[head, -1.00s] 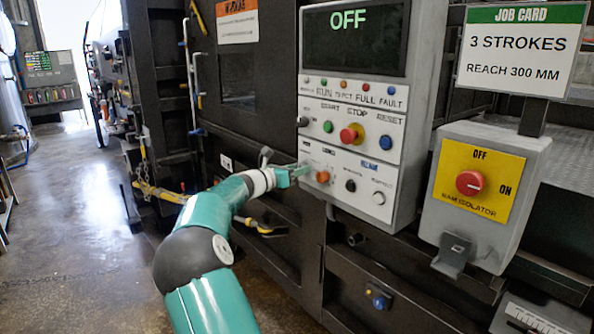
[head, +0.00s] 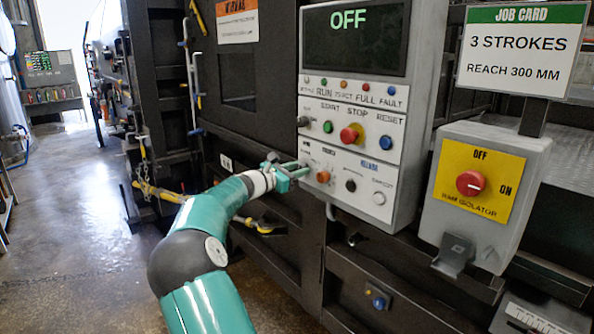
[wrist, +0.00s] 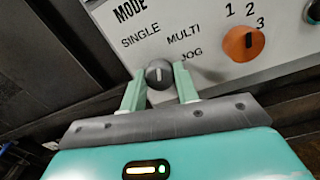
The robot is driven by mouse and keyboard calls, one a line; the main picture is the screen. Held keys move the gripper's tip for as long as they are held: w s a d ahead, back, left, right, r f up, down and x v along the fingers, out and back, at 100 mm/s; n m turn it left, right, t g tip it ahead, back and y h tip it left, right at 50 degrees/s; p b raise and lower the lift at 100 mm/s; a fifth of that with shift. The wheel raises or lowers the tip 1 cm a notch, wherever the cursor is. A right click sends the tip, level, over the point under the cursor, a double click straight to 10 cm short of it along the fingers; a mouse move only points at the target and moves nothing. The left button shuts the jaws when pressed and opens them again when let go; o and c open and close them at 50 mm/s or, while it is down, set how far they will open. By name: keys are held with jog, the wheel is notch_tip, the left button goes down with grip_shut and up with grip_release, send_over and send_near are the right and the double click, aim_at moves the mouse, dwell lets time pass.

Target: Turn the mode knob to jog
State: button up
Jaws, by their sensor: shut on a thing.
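The dark round mode knob (wrist: 158,74) sits below the printed MODE, SINGLE, MULTI and JOG labels in the wrist view. It has a small pale pointer line that seems to point up toward MULTI, but its exact setting is hard to tell. My gripper (wrist: 160,84) is shut on the knob, one teal finger on each side. In the head view my gripper (head: 302,170) reaches the lower left of the white control panel (head: 347,182), hiding the knob there.
An orange selector (wrist: 243,43) marked 1, 2, 3 is right of the knob. A red stop button (head: 352,134) is above. The panel screen (head: 355,40) reads OFF. The yellow ram isolator (head: 474,183) stands to the right. Open floor lies left.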

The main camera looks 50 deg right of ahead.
jog(key=m, duration=1.4)
jog(key=shift+w+g, duration=0.1)
jog(key=shift+g, duration=0.3)
jog(key=o, duration=1)
jog(key=shift+c, duration=0.2)
jog(key=shift+a, duration=0.1)
jog(key=v, duration=1.3)
jog(key=shift+a, duration=0.4)
jog(key=shift+f, duration=0.1)
